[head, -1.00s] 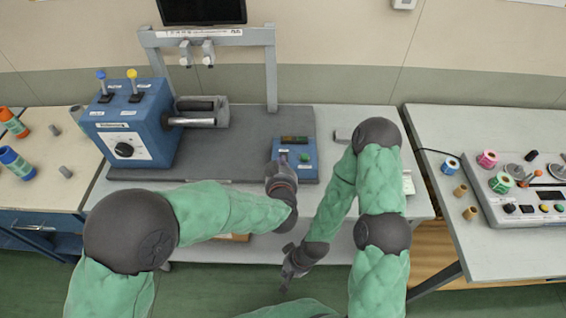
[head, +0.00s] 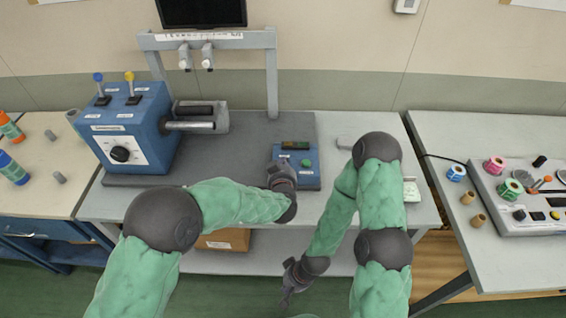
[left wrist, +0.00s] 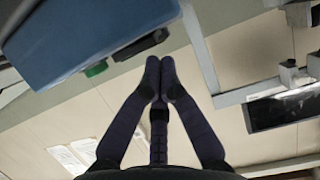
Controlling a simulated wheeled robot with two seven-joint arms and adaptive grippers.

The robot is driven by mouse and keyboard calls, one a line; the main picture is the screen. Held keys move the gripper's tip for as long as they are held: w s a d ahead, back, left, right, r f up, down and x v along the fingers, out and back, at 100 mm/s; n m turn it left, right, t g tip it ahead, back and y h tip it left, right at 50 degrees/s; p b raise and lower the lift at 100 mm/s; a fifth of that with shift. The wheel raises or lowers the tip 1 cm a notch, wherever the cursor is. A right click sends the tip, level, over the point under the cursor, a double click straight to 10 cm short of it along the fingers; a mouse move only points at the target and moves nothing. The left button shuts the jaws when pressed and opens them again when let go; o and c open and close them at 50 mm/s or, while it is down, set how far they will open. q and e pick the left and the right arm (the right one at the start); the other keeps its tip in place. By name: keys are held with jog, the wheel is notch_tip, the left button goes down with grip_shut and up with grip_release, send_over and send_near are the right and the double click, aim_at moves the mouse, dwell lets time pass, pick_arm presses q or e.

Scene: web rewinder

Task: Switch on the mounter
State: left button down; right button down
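The mounter has a blue housing (head: 125,125) with a dial and two levers, one blue and one yellow, on a grey base plate. At the plate's right end sits a small blue control box (head: 309,178) with a green button (head: 306,162) and a dark display (head: 296,145). My left gripper (head: 280,166) is at the box's left front side, partly covering it. In the left wrist view its fingertips (left wrist: 160,75) are together and empty, apart from the green button (left wrist: 96,69). My right gripper (head: 287,292) hangs low in front of the bench; its fingers are too small to judge.
A grey frame (head: 271,75) stands behind the mounter, below a black monitor (head: 203,12). A roller (head: 190,126) juts from the housing. The right table (head: 500,265) holds a console and several spools. A cardboard box (head: 224,240) is on the lower shelf.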

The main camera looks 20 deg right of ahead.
pick_arm(q)
jog(key=f+b, duration=0.1)
jog(key=b, duration=0.1)
jog(key=shift+s+f+t+b, duration=0.1)
jog(key=shift+s+t+b, duration=0.05)
jog(key=shift+t+b, duration=0.25)
jog(key=shift+s+f+t+b, duration=0.2)
jog(key=shift+t+b, duration=0.2)
jog(key=shift+b, duration=0.35)
jog(key=shift+a+f, duration=0.1)
jog(key=shift+s+f, duration=0.1)
